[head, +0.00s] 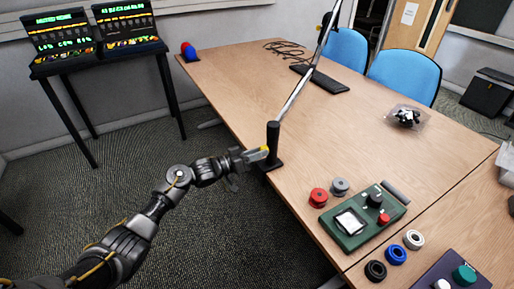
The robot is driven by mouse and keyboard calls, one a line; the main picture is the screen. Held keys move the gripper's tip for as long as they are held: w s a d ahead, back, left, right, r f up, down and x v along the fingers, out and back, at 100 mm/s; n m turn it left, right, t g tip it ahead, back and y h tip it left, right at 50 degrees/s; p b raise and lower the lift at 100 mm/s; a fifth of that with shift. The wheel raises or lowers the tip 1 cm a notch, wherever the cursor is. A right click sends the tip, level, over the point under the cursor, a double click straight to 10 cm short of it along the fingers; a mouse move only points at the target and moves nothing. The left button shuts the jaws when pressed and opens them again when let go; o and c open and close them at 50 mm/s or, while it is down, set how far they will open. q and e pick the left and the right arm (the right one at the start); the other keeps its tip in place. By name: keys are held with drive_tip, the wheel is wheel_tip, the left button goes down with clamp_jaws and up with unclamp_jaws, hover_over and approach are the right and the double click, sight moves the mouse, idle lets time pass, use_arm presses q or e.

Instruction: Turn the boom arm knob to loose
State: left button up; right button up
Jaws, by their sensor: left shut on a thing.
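The boom arm (299,90) is a thin silver rod that rises from a black post (273,137) at the table's left edge and leans up to the right. The post stands on a small dark base. My left gripper (262,154) reaches in from the left and is shut at the post's left side, low down. The boom arm knob is hidden or too small to make out at the fingers. My right gripper is out of view.
A green device (345,232), a red spool (318,197) and a grey spool (339,186) lie right of the post. A black keyboard-like slab (320,79) and cables (285,48) lie behind. The middle of the wooden table (345,125) is clear. Blue chairs (405,72) stand beyond.

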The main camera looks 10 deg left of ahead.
use_arm(q)
drive_tip(key=shift+n+p, duration=0.85)
drive_tip(key=shift+n, duration=0.25)
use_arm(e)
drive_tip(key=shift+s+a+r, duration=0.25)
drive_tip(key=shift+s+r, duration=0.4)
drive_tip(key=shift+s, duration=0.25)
use_arm(q)
drive_tip(key=o, duration=1)
drive_tip(key=shift+c, duration=0.2)
drive_tip(key=v, duration=1.1)
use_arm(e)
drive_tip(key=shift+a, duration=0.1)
